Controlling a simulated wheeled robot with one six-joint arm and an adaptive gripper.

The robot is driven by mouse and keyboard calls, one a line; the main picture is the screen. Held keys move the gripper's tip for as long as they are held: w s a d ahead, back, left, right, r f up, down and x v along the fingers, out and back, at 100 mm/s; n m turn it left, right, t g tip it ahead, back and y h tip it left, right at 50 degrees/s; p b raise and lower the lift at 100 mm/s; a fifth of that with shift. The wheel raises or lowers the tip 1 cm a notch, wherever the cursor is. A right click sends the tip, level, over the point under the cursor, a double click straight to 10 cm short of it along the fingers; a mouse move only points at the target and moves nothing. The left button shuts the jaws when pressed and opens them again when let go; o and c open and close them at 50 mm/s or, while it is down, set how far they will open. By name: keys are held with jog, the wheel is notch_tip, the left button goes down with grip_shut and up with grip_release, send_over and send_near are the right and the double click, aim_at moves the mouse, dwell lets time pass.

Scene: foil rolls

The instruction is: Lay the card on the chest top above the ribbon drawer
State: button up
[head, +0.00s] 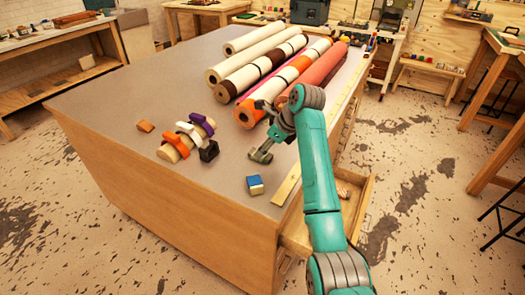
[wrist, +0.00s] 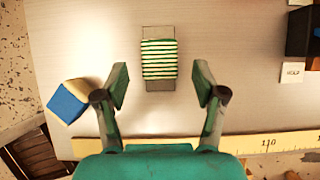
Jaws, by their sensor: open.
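In the wrist view, a small green-and-cream striped piece (wrist: 159,60), which looks like the card, lies on the grey chest top (wrist: 230,30) within a thin-lined grey rectangle. I cannot tell whether that rectangle is part of it. My gripper (wrist: 160,92) is open and empty, its fingers apart on either side and just short of the striped piece. In the head view my gripper (head: 262,152) is low over the chest top (head: 160,90), and the striped piece is not clearly visible there. An open drawer (head: 357,205) juts out under the right edge, partly hidden by my arm.
A blue-and-cream block (head: 255,185) stands near the front corner; it also shows left of my fingers in the wrist view (wrist: 68,102). A yellow ruler (head: 287,185) runs along the right edge. Several rolls (head: 270,70) lie behind, and small clips (head: 200,125) sit left.

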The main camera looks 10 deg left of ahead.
jog(key=v, duration=0.9)
